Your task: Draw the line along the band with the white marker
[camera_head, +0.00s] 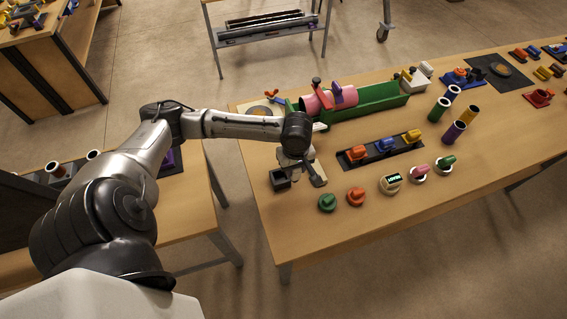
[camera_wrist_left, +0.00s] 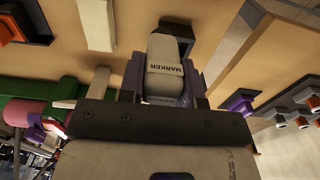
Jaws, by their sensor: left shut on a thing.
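My left gripper (camera_head: 299,172) is over the near left end of the long table. In the left wrist view it (camera_wrist_left: 164,85) is shut on the white marker (camera_wrist_left: 163,58), which has "MARKER" printed on its side. The marker's tip is hidden. In the head view I cannot make the marker out behind the gripper. A pink pipe (camera_head: 318,101) lies in a green trough stand (camera_head: 378,105) behind the gripper, apart from it. A red piece and a purple piece (camera_head: 338,92) sit on the pipe. I cannot pick out the band with certainty.
A small black open box (camera_head: 280,179) stands beside the gripper. A black rack (camera_head: 383,151) of coloured pieces is to the right. Green (camera_head: 327,202) and orange (camera_head: 356,196) caps stand near the front edge. Upright tubes (camera_head: 454,132) stand farther right. The table's front right is clear.

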